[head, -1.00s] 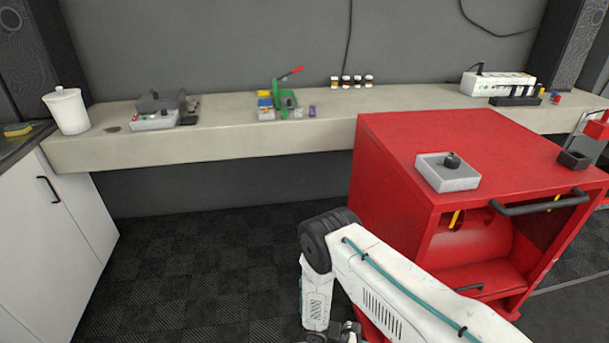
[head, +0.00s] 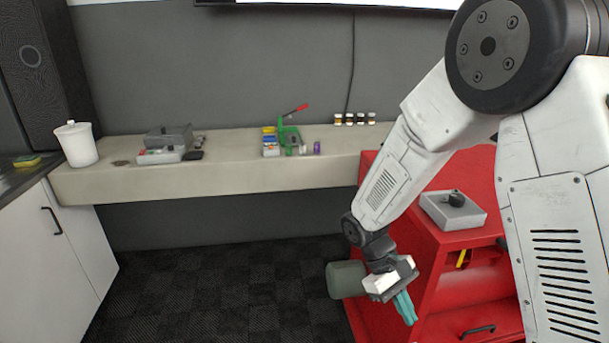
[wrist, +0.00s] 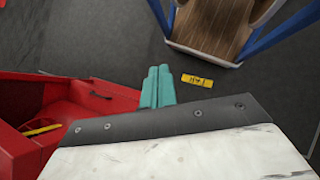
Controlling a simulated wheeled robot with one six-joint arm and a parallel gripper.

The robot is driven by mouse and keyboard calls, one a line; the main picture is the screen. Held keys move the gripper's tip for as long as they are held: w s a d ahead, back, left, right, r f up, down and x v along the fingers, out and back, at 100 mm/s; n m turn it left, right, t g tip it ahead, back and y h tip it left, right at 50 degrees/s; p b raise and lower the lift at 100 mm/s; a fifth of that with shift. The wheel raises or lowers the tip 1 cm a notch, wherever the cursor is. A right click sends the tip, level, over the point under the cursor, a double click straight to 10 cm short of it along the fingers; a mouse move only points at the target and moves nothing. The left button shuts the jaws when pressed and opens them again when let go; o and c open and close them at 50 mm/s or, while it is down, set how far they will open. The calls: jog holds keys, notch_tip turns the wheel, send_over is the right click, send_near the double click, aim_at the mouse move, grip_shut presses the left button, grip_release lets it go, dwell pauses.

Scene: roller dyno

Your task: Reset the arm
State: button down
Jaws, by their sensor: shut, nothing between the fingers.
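My arm reaches across the right of the head view, raised and bent, with its wrist hanging low. My gripper (head: 405,308) has teal fingers that point down, in front of the left side of the red cabinet (head: 408,255). The fingers are together with nothing between them. In the wrist view the gripper (wrist: 158,85) shows the two teal fingers side by side, over the dark floor. The red cabinet (wrist: 70,95) is at the left there, apart from the fingertips.
A grey box with a black knob (head: 455,208) sits on the cabinet. A long bench (head: 230,175) along the wall bears small devices and jars. In the wrist view, a wooden board with blue rails (wrist: 215,25) and a yellow tag (wrist: 197,80) lie beyond the fingers.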

jog(key=s+d+r+m+t+y, duration=0.2)
jog(key=s+r+m+t, duration=0.1)
jog(key=s+r, duration=0.6)
jog(key=s+d+r+m+t+y, duration=0.3)
jog(key=s+r, duration=0.5)
jog(key=r, duration=0.5)
jog(key=shift+s+r+t, duration=0.25)
jog(key=shift+s+t, duration=0.15)
jog(key=shift+t, duration=0.3)
jog(key=shift+r, duration=0.55)
